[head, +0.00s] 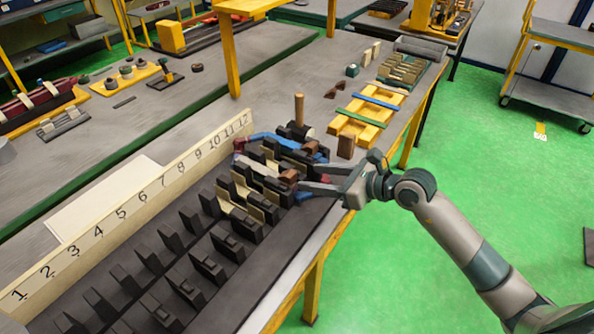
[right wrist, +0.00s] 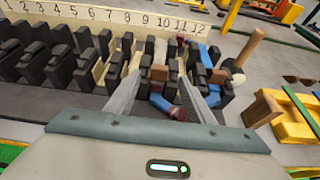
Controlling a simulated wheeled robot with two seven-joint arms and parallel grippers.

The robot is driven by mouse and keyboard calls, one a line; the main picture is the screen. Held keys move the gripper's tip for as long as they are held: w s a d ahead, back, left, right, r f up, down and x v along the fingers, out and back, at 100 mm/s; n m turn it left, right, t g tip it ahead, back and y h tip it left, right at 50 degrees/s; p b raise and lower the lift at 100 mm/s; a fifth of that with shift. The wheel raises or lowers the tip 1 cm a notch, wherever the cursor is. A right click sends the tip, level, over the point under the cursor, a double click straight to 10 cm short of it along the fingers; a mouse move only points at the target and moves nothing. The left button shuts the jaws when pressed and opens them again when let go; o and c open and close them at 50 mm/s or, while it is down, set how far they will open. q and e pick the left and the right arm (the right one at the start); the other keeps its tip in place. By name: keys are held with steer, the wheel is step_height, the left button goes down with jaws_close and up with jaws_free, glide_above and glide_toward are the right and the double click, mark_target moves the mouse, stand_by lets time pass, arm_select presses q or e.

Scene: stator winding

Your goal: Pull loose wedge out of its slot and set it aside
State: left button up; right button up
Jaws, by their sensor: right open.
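The stator's dark slotted teeth (head: 208,265) run in rows beside the numbered strip. A brown block, which looks like the loose wedge (head: 289,176), sits among the teeth toward the high-numbered end. It also shows in the right wrist view (right wrist: 158,74). My right gripper (head: 302,179) reaches in from the right, low over the stator's near edge. Its fingers are spread, with the brown block between and just beyond their tips in the right wrist view (right wrist: 159,80). I cannot tell whether they touch it. Another brown piece (head: 310,147) lies farther along. My left gripper is not in view.
Blue and red coil ends (head: 272,140) loop around the teeth near the right gripper. A mallet (head: 299,110) and a brown block (head: 346,147) stand beyond. A yellow rack (head: 368,122) lies farther back.

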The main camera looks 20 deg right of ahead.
mark_target(294, 175)
steer(key=p+x, duration=0.1)
steer(key=x, duration=0.5)
steer(key=shift+w+a+f, duration=0.15)
steer(key=shift+w, duration=0.05)
steer(key=c, duration=1.1)
